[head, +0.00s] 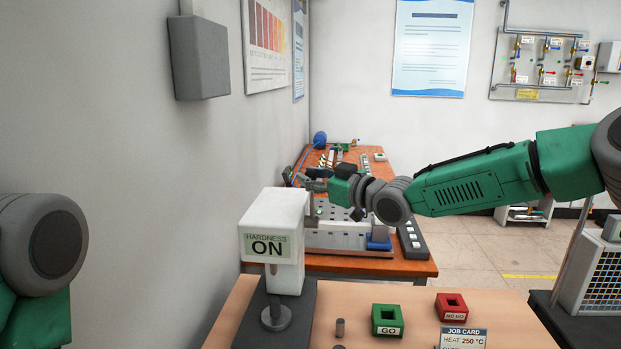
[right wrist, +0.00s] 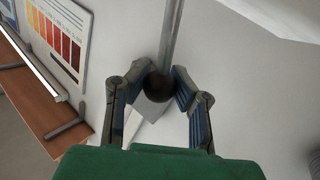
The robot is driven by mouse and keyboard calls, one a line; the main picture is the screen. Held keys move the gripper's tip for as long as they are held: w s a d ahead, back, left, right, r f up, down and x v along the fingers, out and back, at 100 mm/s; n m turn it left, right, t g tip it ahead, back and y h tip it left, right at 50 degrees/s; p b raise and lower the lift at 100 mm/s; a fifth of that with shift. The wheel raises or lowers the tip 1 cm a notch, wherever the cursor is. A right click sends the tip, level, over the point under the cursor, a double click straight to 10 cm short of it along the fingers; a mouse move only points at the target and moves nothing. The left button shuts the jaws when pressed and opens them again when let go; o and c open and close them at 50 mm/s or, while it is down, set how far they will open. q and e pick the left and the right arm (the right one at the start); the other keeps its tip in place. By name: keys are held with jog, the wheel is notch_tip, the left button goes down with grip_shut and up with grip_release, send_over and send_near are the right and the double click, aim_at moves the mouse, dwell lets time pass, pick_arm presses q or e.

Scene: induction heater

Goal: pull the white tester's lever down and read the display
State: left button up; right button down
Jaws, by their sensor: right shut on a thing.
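The white tester (head: 288,207) stands on a dark base at the near left of the bench in the head view. Its display (head: 267,245) reads "HARDNESS ON". A round grey anvil (head: 276,315) is under its head, with nothing seen on it. My right gripper (head: 316,180) reaches in from the right, just beyond the tester's top. In the right wrist view its fingers (right wrist: 165,82) are closed around the dark ball knob (right wrist: 159,88) at the end of the metal lever rod (right wrist: 172,35). The lever is not clear in the head view. My left gripper is out of view.
A green GO box (head: 387,320), a red NO GO box (head: 453,307) and a job card (head: 463,338) are farther right. An orange-brown table (head: 400,268) with equipment is behind. A wall is close on the left.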

jog(key=s+a+f+n+t+y+b, duration=0.1)
jog(key=s+f+n+y+b, duration=0.2)
jog(key=b, duration=1.5)
jog(key=shift+s+a+f+n+y, duration=0.3)
jog(key=shift+s+f+n, duration=0.65)
jog(key=shift+s+n, duration=1.05)
jog(key=shift+d, duration=0.1)
jog(key=c, duration=1.3)
grip_release()
jog(key=shift+c, duration=0.2)
jog(key=shift+o, duration=0.4)
jog(key=shift+d+r, duration=0.1)
jog(key=shift+d, duration=0.1)
jog(key=v, duration=1.2)
jog(key=shift+f, duration=0.25)
